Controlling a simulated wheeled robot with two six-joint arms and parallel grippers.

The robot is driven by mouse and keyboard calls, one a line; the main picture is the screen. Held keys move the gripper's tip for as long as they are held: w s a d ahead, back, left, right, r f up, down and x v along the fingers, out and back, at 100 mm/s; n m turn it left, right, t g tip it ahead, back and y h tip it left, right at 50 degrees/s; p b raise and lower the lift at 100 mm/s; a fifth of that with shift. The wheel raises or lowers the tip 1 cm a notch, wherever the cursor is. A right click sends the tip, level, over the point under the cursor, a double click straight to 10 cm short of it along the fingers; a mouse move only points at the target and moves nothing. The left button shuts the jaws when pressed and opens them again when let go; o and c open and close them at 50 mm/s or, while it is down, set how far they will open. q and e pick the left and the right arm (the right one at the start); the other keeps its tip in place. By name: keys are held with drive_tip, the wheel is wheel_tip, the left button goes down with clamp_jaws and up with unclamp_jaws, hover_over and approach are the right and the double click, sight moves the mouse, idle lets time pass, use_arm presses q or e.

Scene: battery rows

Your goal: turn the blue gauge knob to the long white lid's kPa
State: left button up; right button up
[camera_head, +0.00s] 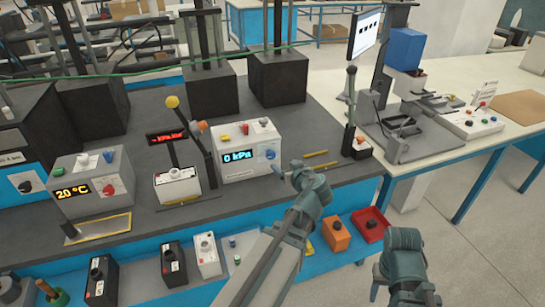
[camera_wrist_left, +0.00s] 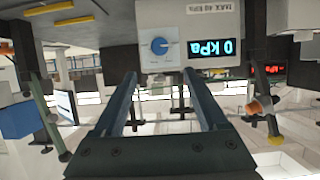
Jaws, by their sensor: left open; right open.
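The gauge box (camera_head: 228,171) is white, stands on the grey bench and shows "0 kPa" in blue. Its blue knob (camera_head: 271,154) sits right of the display. In the left wrist view the picture is upside down, and the knob (camera_wrist_left: 159,46) is round with a white pointer mark. My left gripper (camera_head: 294,169) is open and empty, just right of the knob; its fingers (camera_wrist_left: 163,78) are apart, with the knob beyond their tips. A long white-topped box (camera_head: 206,255) sits in the lower front row; its print is unreadable. My right gripper (camera_head: 403,244) is low at right, its fingers indistinct.
A box reading 20 °C (camera_head: 88,182) stands at left. A lever stand with a yellow ball (camera_head: 173,102) stands left of the gauge. Another upright lever (camera_head: 350,100) rises right of my left gripper. Yellow rods (camera_head: 318,154) lie on the bench.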

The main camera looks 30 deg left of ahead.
sight(272, 155)
use_arm(q)
drive_tip(key=b+x, duration=0.4)
drive_tip(key=x, duration=0.8)
drive_tip(key=shift+w+a+f+b, duration=0.1)
drive_tip(key=shift+a+f+b, duration=0.1)
drive_tip(key=shift+f+b, duration=0.15)
drive_tip(key=shift+w+a+f, duration=0.1)
drive_tip(key=shift+w+a, duration=0.2)
drive_tip(key=shift+a, duration=0.15)
clamp_jaws()
